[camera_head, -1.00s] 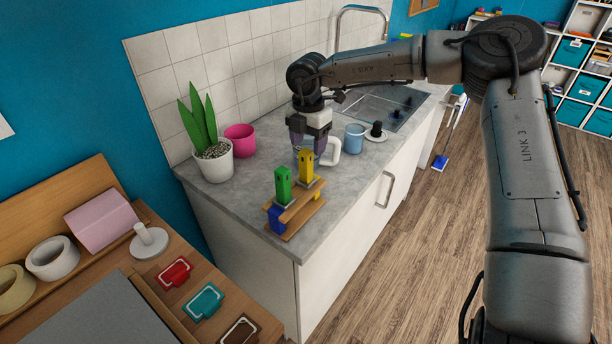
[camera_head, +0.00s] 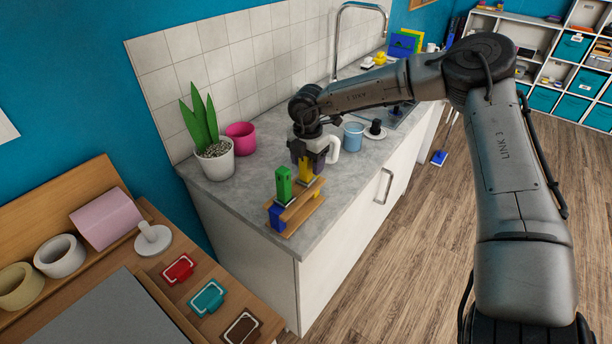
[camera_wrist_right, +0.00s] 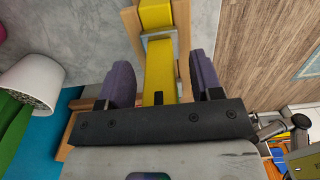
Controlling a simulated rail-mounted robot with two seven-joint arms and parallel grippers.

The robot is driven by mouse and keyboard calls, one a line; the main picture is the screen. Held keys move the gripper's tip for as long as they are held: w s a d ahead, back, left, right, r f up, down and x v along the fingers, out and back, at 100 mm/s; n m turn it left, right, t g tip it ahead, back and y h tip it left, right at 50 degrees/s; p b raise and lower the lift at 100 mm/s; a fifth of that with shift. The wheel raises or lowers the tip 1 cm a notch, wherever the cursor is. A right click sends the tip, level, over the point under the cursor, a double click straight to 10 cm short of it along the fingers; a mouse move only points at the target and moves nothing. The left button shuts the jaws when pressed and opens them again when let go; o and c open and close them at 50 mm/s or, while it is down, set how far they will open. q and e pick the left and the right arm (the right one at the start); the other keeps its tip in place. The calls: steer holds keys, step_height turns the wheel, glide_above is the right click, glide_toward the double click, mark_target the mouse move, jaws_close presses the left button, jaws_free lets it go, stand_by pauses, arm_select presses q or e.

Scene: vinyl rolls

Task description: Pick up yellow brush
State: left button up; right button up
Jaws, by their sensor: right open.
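The yellow brush (camera_head: 306,172) stands upright in a small wooden holder (camera_head: 300,214) on the counter, next to a green brush (camera_head: 284,187). My right gripper (camera_head: 308,163) is at the top of the yellow brush and partly hides it. In the right wrist view the yellow brush (camera_wrist_right: 160,65) lies between the two purple fingers of the open right gripper (camera_wrist_right: 162,80), with a gap visible on each side. The wooden holder (camera_wrist_right: 131,28) shows behind it. My left gripper is not in view.
A white mug (camera_head: 333,153), a blue cup (camera_head: 353,137) and a dark stopper-like object (camera_head: 376,130) stand behind the gripper. A potted plant (camera_head: 216,160) and a pink pot (camera_head: 240,138) are to the left. The counter's front left part is clear.

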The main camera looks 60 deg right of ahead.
steer(key=c, duration=1)
steer(key=shift+r, duration=0.15)
